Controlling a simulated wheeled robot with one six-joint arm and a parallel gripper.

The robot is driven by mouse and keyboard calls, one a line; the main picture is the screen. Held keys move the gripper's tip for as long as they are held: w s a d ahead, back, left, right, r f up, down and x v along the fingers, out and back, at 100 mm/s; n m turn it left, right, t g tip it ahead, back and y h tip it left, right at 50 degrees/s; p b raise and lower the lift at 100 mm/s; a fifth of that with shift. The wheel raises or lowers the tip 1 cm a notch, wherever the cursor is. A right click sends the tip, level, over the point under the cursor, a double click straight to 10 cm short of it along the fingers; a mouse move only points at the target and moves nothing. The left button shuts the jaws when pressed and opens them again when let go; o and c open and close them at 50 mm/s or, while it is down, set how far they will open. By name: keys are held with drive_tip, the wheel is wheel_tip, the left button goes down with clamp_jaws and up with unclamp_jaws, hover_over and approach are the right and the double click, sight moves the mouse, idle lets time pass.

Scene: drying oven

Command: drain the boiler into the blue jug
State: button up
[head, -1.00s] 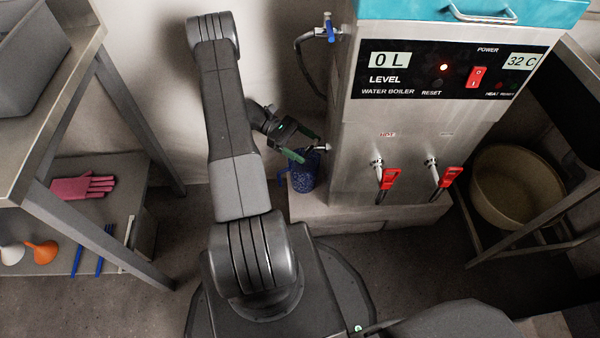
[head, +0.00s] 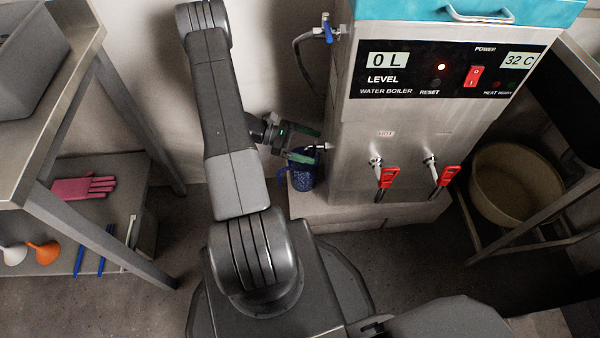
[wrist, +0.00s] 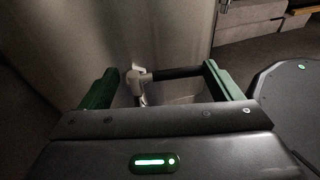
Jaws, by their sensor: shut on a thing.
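The steel water boiler (head: 345,155) stands on a low block, its panel reading 0 L and 32 C, with a red power light lit. A small drain valve (head: 318,148) sticks out low on its left side; in the wrist view the valve (wrist: 137,78) has a dark handle (wrist: 178,72) between my fingers. The speckled blue jug (head: 302,180) stands on the block below the valve, partly hidden by my gripper (head: 304,156). My gripper is shut on the valve handle; the wrist view shows the green fingers on either side of it. No water stream is visible.
Two red-handled taps (head: 387,177) are on the boiler's front. A blue-handled valve (head: 329,30) with a hose is at its upper left. A beige tub (head: 512,190) stands at right. A shelf at left holds a pink glove (head: 84,187) and an orange funnel (head: 42,254).

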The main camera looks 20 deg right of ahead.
drive_tip(key=shift+w+d+r+n+t+h, duration=0.1)
drive_tip(key=shift+n+t+h, duration=0.15)
drive_tip(key=shift+n+t, duration=0.25)
drive_tip(key=shift+w+d+r+n+t+h, duration=0.1)
drive_tip(key=shift+n+t+h, duration=0.15)
drive_tip(key=shift+n+t, duration=0.25)
drive_tip(key=shift+c, duration=0.2)
drive_tip(key=o, duration=0.9)
drive_tip(key=shift+s+a+f, duration=0.1)
drive_tip(key=shift+c, duration=0.2)
drive_tip(key=p+v, duration=0.2)
drive_tip(key=v, duration=1.1)
drive_tip(key=shift+a, duration=0.4)
drive_tip(key=b+x, duration=0.2)
drive_tip(key=x, duration=1.2)
drive_tip(key=shift+d+f, duration=0.1)
drive_tip(key=shift+d, duration=0.05)
drive_tip(key=shift+a+m+g, duration=0.25)
drive_tip(key=shift+m+g, duration=0.35)
